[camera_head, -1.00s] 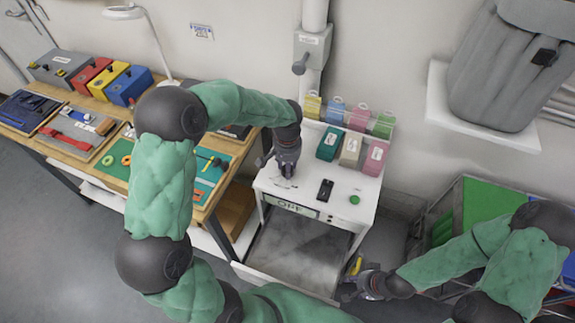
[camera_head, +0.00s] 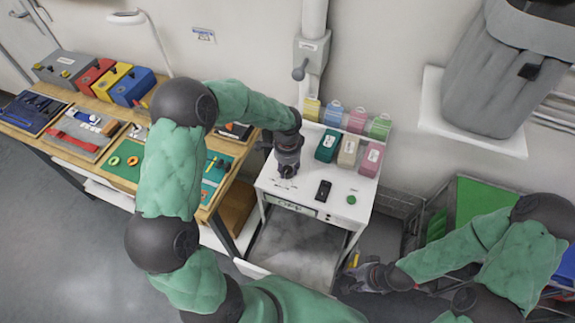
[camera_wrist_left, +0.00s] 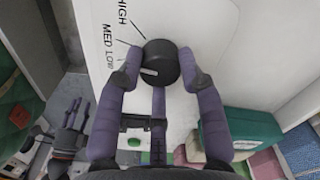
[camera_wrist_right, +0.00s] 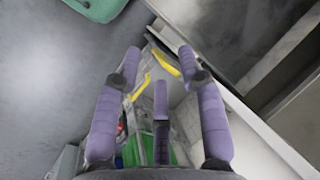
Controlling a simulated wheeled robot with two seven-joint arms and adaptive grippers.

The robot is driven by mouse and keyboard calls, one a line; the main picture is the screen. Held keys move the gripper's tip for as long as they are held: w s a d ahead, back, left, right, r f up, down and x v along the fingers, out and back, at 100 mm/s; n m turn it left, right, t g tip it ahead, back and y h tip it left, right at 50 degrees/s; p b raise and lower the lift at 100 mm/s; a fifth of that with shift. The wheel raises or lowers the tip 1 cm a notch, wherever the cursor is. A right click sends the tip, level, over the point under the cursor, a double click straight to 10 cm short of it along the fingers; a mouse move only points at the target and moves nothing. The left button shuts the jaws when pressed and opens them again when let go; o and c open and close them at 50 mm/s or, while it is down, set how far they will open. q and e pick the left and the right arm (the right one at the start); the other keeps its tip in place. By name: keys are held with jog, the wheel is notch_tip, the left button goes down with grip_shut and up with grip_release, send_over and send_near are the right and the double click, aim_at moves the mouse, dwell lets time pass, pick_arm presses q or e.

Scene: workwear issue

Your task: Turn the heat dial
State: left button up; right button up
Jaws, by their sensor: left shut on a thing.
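The heat dial (camera_wrist_left: 160,62) is a round black knob with a pale pointer line on a white panel, seen in the left wrist view. HIGH, MED and LOW are printed to its left, and the pointer faces left, towards the LOW side. My left gripper (camera_head: 287,170) is over the top of the white machine (camera_head: 270,183), and its fingers are shut on the dial from both sides. In the head view the gripper hides the dial. My right gripper (camera_wrist_right: 159,64) is open and empty, low in front of the machine's right side.
A black rocker-like part (camera_head: 324,190) and a green button (camera_head: 351,199) sit right of the dial. Teal, beige and pink boxes (camera_head: 347,152) stand behind. A wooden workbench (camera_head: 200,213) is at left, a green-topped cart (camera_head: 483,197) at right.

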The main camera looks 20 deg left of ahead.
aim_at(287, 170)
pick_arm(q)
jog(key=shift+m, duration=0.6)
jog(key=o, duration=1.2)
jog(key=shift+c, duration=0.2)
notch_tip(287, 170, up, 12)
